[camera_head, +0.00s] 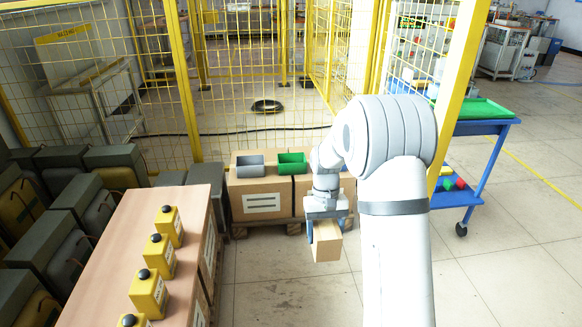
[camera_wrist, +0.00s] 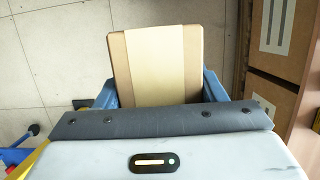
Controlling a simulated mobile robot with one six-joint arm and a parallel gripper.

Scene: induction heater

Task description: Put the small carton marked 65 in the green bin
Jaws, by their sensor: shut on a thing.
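A small tan carton (camera_head: 327,247) is held in my gripper (camera_head: 326,226), above the floor and in front of the large boxes. No number shows on its visible faces. In the wrist view the carton (camera_wrist: 157,62) sits between the two blue fingers of my gripper (camera_wrist: 158,88), with a paler tape band down its middle. The green bin (camera_head: 292,164) stands on top of a large cardboard box, behind and to the left of my gripper. Its inside looks empty from here.
A grey bin (camera_head: 250,166) stands left of the green bin. Large cardboard boxes (camera_head: 262,200) stand on a pallet below. A long box with yellow button units (camera_head: 150,292) lies at the left. A yellow mesh fence (camera_head: 250,70) rises behind; a blue cart (camera_head: 480,165) stands right. Floor at front right is clear.

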